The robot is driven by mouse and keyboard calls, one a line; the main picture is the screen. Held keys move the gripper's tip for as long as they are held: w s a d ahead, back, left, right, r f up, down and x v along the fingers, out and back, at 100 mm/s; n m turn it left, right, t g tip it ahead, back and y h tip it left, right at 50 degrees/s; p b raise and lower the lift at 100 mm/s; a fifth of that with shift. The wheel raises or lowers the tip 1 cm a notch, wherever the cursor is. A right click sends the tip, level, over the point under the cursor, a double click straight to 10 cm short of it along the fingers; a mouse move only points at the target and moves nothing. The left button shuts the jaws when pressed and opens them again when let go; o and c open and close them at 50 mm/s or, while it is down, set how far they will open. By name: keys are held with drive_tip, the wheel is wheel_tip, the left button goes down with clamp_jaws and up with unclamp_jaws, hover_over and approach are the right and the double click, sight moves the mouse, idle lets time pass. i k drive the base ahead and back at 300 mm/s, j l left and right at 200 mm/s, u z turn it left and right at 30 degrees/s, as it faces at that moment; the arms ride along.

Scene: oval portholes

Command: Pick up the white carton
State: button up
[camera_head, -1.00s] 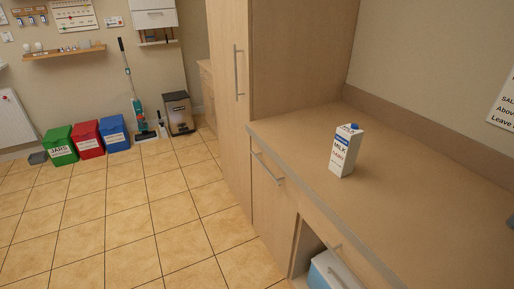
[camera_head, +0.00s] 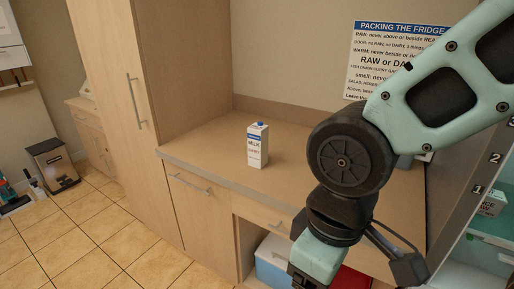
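The white carton (camera_head: 257,147), a milk carton with a blue cap and blue band, stands upright on the wooden counter (camera_head: 205,147), near its front edge. My arm reaches in from the right side of the view. Its lower end is cut off at the bottom edge, so the fingers of my gripper do not show. The visible part of my arm is to the right of the carton and apart from it.
A tall wooden cabinet (camera_head: 150,100) stands left of the carton. Below the counter are a drawer and an open space with a blue and white box (camera_head: 272,262). Open shelves (camera_head: 490,240) stand at the right. The counter around the carton is clear.

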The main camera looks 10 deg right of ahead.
sight(258, 133)
drive_tip(key=i+j+z, duration=0.1)
drive_tip(key=i+j, duration=0.25)
drive_tip(key=i+j+z, duration=0.1)
drive_tip(key=i+j, duration=0.2)
drive_tip(key=j, duration=0.15)
drive_tip(key=i+j+z, duration=0.1)
drive_tip(key=i+j, duration=0.2)
drive_tip(key=j, duration=0.15)
drive_tip(key=i+j, duration=0.3)
drive_tip(key=j, duration=0.2)
drive_tip(key=z, duration=0.05)
